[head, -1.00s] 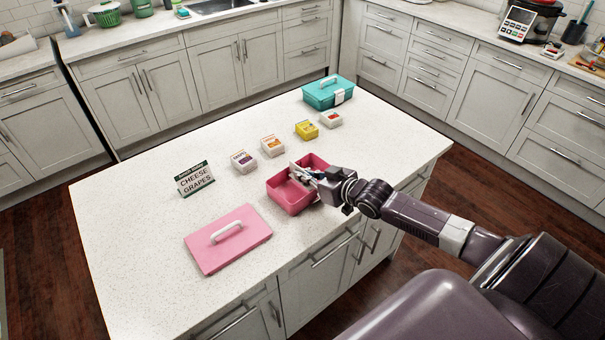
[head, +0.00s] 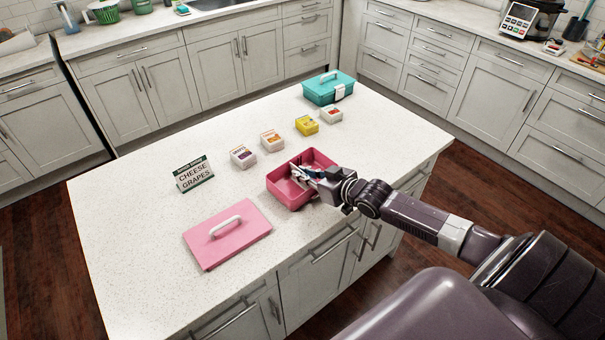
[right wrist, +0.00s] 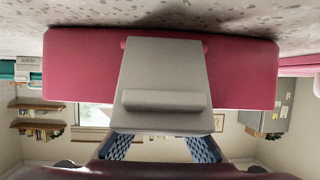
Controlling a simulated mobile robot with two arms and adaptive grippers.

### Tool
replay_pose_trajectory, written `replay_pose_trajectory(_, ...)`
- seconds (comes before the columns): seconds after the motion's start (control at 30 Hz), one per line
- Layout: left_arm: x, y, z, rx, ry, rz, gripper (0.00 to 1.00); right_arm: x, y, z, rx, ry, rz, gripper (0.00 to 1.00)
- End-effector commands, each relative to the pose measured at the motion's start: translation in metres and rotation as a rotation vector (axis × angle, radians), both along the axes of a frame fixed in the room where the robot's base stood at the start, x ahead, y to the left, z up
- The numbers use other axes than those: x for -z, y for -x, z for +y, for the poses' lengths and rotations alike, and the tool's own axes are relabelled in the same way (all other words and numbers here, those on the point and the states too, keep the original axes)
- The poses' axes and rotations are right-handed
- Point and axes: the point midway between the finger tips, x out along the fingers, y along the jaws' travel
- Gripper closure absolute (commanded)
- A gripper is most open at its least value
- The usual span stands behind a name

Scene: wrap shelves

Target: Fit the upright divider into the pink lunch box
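The pink lunch box (head: 289,196) stands open on the island, its lid off to the left. My right gripper (head: 303,174) reaches over the box from the right. No grip on the divider shows. In the head view the gripper largely covers the divider, so how fully it is seated cannot be told.
The pink lid (head: 228,250) with a white handle lies front left. A sign (head: 194,174) reading cheese and grapes stands behind it. Small food boxes, including a yellow one (head: 306,126), line up toward a teal lunch box (head: 318,93).

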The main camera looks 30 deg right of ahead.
Motion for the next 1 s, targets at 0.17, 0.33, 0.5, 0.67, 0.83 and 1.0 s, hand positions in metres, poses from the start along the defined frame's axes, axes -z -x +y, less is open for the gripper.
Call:
replay_pose_trajectory(0.17, 0.000, 0.000, 0.000, 0.000, 0.000, 0.000, 0.60, 0.004, 0.002, 0.001, -0.001, 0.000, 0.007, 0.75)
replay_pose_trajectory(0.33, 0.000, 0.000, 0.001, 0.000, -0.001, 0.000, 0.60, 0.004, 0.002, 0.000, 0.000, 0.001, 0.009, 0.75)
replay_pose_trajectory(0.5, 0.000, 0.001, 0.002, 0.000, -0.002, 0.001, 0.60, 0.004, 0.008, -0.001, 0.000, 0.001, 0.012, 0.75)
replay_pose_trajectory(0.67, 0.000, 0.000, 0.001, 0.000, -0.001, 0.001, 0.60, -0.002, 0.022, -0.003, 0.000, 0.002, 0.012, 0.75)
replay_pose_trajectory(0.83, 0.000, 0.000, 0.001, 0.000, -0.001, 0.000, 0.60, -0.013, 0.044, -0.006, -0.001, 0.001, 0.010, 0.75)
replay_pose_trajectory(1.0, 0.000, 0.000, 0.000, 0.000, 0.000, 0.000, 0.60, -0.023, 0.064, -0.010, -0.001, 0.001, 0.007, 0.75)
